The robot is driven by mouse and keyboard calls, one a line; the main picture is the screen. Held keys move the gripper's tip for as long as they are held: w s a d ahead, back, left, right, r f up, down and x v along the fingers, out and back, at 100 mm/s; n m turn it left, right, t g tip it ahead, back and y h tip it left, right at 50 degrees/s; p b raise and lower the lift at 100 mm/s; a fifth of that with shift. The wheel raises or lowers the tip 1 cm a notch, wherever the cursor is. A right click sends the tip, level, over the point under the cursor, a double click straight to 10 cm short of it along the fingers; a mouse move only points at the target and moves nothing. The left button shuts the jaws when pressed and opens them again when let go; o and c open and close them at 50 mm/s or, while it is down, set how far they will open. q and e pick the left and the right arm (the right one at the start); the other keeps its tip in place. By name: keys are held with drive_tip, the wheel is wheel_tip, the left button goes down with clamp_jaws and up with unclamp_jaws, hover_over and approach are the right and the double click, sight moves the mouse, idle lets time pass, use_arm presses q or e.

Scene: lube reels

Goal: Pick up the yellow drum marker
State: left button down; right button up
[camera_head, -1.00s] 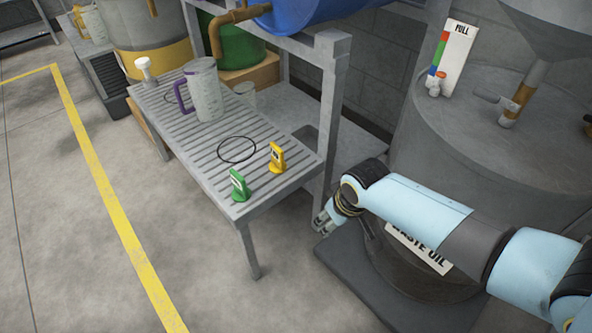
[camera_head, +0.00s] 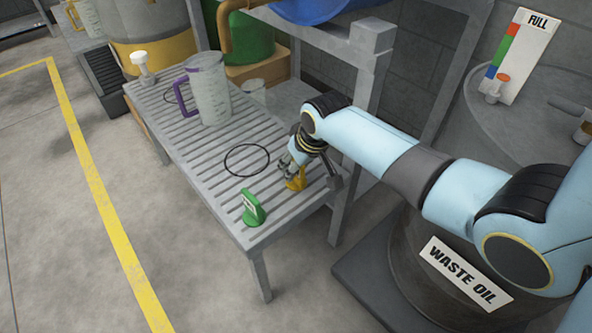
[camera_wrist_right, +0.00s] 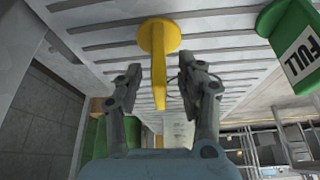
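The yellow drum marker (camera_head: 297,181) stands on the slatted metal bench (camera_head: 215,207), partly hidden by my right gripper (camera_head: 290,165) in the head view. In the right wrist view the yellow marker (camera_wrist_right: 159,60) has its round base on the slats, and its upright part lies between the two fingers. My right gripper (camera_wrist_right: 159,82) is open there, with a visible gap between the marker and each finger. My left gripper does not show.
A green marker (camera_head: 252,209) stands close by on the bench's front corner; it reads FULL in the right wrist view (camera_wrist_right: 298,50). A black ring (camera_head: 246,160) lies flat on the slats. A jug with a purple handle (camera_head: 210,92) stands farther back. A bench post (camera_head: 358,120) rises behind my right arm.

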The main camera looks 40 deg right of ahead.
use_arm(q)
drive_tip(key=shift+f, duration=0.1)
use_arm(e)
drive_tip(key=shift+w+f, duration=0.1)
drive_tip(key=shift+f, duration=0.05)
clamp_jaws()
